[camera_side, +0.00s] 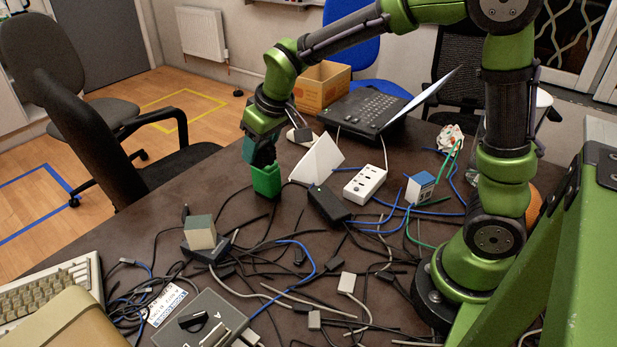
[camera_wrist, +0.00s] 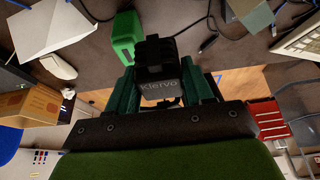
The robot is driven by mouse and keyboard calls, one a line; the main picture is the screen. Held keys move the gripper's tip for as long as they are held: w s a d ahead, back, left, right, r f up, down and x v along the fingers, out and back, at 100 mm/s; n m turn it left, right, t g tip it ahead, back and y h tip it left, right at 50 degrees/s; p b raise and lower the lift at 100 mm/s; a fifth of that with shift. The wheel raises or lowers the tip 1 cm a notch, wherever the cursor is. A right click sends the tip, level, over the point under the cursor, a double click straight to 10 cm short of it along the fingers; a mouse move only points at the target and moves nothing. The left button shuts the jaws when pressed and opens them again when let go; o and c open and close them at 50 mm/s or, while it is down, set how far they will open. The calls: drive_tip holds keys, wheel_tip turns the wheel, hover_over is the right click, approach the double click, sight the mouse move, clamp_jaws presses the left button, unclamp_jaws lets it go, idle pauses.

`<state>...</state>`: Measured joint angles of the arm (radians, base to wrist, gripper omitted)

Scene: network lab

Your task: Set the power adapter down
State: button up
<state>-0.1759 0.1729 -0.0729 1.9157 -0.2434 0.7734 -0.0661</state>
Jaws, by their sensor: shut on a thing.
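The power adapter (camera_wrist: 160,80) is a dark block with a grey "klervo" label, seen in the wrist view between the teal fingers of my gripper (camera_wrist: 168,86). My gripper is shut on it. In the side view my gripper (camera_side: 262,146) points down near the far left table edge, and the dark adapter (camera_side: 262,158) shows at its tip. A green box (camera_side: 266,182) is directly below or behind it in that view. In the wrist view the green box (camera_wrist: 124,38) is just left of the adapter. Whether they touch, I cannot tell.
Tangled cables and a small block (camera_side: 200,232) lie in front. Some bare table shows at left.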

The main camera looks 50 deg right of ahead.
drive_tip(key=w+d+m+h, duration=0.1)
drive_tip(key=w+d+m, duration=0.1)
drive_tip(key=w+d, duration=0.6)
drive_tip(key=w+d+m+h, duration=0.15)
drive_tip(key=w+d, duration=0.35)
drive_tip(key=d, duration=0.5)
drive_tip(key=shift+m+y, duration=0.45)
drive_tip(key=shift+m, duration=0.1)
wheel_tip(320, 180, down, 11)
drive_tip(key=shift+w+r, duration=0.15)
drive_tip(key=shift+f, duration=2.3)
drive_tip(key=shift+f, duration=0.1)
drive_tip(key=o, duration=1.2)
drive_tip(key=shift+f, duration=0.1)
drive_tip(key=shift+c, duration=0.2)
